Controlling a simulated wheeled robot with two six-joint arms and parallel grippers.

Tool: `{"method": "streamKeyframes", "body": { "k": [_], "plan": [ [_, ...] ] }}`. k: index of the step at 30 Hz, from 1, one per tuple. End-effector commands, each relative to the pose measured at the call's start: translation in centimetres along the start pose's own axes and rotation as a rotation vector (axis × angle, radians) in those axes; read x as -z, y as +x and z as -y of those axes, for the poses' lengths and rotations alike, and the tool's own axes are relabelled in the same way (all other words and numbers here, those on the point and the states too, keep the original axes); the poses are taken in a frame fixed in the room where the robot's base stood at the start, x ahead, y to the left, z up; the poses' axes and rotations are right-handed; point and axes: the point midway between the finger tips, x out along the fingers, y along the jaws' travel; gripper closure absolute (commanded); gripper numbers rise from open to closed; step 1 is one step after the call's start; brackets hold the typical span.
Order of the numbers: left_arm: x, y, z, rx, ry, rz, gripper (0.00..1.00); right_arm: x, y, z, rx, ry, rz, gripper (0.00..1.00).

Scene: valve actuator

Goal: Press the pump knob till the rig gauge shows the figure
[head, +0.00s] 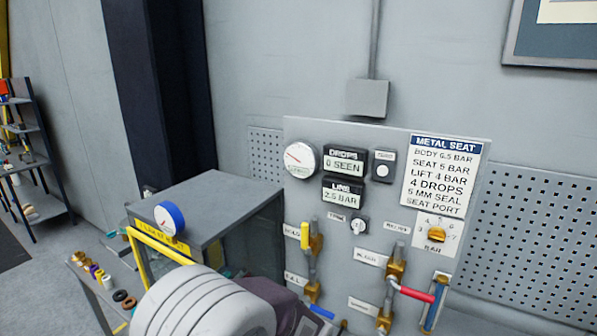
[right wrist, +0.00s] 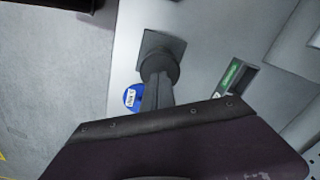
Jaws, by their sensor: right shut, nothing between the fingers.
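My right gripper (right wrist: 159,88) is shut and empty in the right wrist view. Its fingertips overlap a dark round piece with a square plate (right wrist: 162,48), which may be the pump knob; I cannot tell whether they touch. In the head view its purple body (head: 262,294) is at the bottom, with the fingers hidden. The rig panel has a white dial gauge (head: 300,159), whose reading is too small to tell. Its line display (head: 342,196) reads 2.5 BAR. The spec card (head: 440,175) lists body 6.5, seat 5 and lift 4 bar. My left gripper is not in view.
A grey cabinet (head: 215,199) carries a blue-rimmed gauge (head: 168,218). The panel also holds a drops display (head: 343,162) reading 0 SEEN, an orange selector (head: 437,232), a yellow lever (head: 305,235) and a red lever (head: 417,294). Small parts lie at lower left.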

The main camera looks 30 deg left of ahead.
Motion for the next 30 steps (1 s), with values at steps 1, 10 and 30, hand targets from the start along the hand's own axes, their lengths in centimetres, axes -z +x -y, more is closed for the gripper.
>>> {"method": "streamKeyframes", "body": {
  "k": [1, 10, 30],
  "plan": [
    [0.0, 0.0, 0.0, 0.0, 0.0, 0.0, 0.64, 0.0, 0.0, 0.0, 0.0, 0.0, 0.0, 1.0],
    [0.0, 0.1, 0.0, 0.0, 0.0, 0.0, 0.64, 0.0, 0.1, 0.0, 0.0, 0.0, 0.0, 1.0],
    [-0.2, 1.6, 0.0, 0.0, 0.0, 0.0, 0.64, 0.0, 2.1, 0.0, 0.0, 0.0, 0.0, 1.0]
  ]
}}
